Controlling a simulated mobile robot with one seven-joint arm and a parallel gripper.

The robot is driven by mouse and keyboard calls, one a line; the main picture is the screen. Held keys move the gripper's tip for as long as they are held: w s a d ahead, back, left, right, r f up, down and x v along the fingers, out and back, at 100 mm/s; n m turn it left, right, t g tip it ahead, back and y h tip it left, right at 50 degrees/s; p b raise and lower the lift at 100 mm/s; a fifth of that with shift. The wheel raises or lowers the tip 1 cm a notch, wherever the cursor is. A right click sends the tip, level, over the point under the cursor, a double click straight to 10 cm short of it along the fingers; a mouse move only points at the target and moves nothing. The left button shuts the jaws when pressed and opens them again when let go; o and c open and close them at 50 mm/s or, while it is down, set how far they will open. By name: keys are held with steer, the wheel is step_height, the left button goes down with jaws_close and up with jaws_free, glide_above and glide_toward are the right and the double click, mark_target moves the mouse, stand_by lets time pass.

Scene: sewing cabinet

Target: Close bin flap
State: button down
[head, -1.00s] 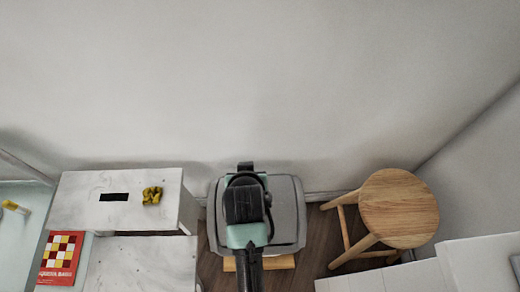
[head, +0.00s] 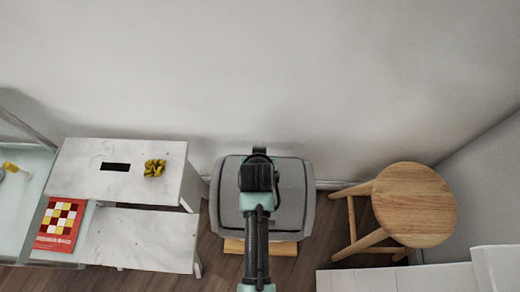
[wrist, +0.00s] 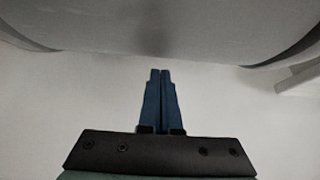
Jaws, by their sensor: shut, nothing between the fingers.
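The grey bin (head: 292,200) stands on the floor against the wall, and its broad grey top faces up in the head view. My arm crosses the middle of it and hides part of the top. My gripper (wrist: 160,72) is shut and empty in the wrist view, its two blue fingers side by side. In the head view my gripper is at the bin's far edge by the wall, mostly hidden by my wrist. A broad grey curved surface (wrist: 160,25), apparently the bin, fills the top of the wrist view near the fingertips. Contact and the flap's angle cannot be told.
A round wooden stool (head: 415,205) stands right of the bin. A white step stool (head: 125,188) with a yellow item (head: 155,168) on it stands close on the left. A red book (head: 60,225) lies at far left. A white surface (head: 395,280) is at lower right.

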steer(key=shift+s+f, duration=0.25)
steer(key=shift+s, duration=0.05)
steer(key=shift+s+f, duration=0.25)
steer(key=shift+f, duration=0.35)
steer(key=w+r+p, duration=0.1)
steer(key=r+p, duration=0.1)
steer(key=p, duration=0.1)
steer(key=w+r+p, duration=0.1)
steer(key=r, duration=0.1)
steer(key=shift+w+r, duration=0.1)
steer(key=shift+w, duration=0.2)
steer(key=p+v, duration=0.3)
steer(key=v, duration=0.5)
steer(key=shift+r, duration=0.3)
